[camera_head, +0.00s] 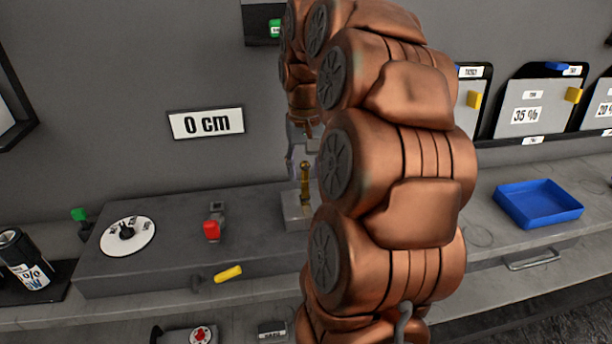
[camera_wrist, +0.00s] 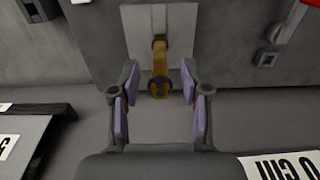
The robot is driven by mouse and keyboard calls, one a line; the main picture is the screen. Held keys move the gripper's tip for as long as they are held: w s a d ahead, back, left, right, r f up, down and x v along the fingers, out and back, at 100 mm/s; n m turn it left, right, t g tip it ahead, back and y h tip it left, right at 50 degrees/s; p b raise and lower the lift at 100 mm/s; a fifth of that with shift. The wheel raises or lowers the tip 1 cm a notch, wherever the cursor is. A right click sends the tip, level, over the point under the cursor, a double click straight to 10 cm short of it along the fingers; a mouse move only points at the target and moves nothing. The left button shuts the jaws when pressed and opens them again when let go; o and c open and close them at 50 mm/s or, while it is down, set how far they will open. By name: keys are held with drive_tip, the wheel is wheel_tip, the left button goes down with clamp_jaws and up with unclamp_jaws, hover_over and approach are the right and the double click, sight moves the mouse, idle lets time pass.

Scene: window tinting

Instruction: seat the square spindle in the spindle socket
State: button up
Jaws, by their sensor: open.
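A brass-coloured piece that looks like the square spindle (camera_head: 306,183) stands roughly upright on a pale grey block (camera_head: 296,222). In the wrist view the spindle (camera_wrist: 160,72) rises from the pale plate of the block (camera_wrist: 132,22), its rounded end towards me. My gripper (camera_head: 304,164) is above and around its upper end, partly hidden by my arm. In the wrist view its purple-padded fingers (camera_wrist: 159,88) are open on either side of the spindle, with a gap at each side. I cannot tell whether the block holds the spindle socket; no socket opening shows.
A grey console carries a white dial (camera_head: 128,237), a red-capped switch (camera_head: 211,230) and a yellow lever (camera_head: 229,273). A "0 cm" sign (camera_head: 206,123) is on the wall. A blue tray (camera_head: 539,204) is at the right. A can (camera_head: 24,261) stands at the left.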

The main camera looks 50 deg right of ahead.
drive_tip(key=shift+r, duration=4.55)
drive_tip(key=s+a+f+n+p, duration=0.1)
drive_tip(key=s+a+f+n, duration=0.15)
drive_tip(key=a, duration=0.75)
drive_tip(key=s+a+f+n+p, duration=0.15)
drive_tip(key=a+f, duration=0.25)
drive_tip(key=a, duration=0.5)
drive_tip(key=s+a+f+n+g, duration=0.1)
drive_tip(key=s+a+f, duration=0.3)
drive_tip(key=s, duration=0.2)
drive_tip(key=s+a+f+n, duration=0.2)
drive_tip(key=s+a+f, duration=0.2)
drive_tip(key=s, duration=0.3)
drive_tip(key=shift+a+f+g+p, duration=0.15)
drive_tip(key=shift+f+g+p, duration=0.15)
drive_tip(key=shift+f+g, duration=0.15)
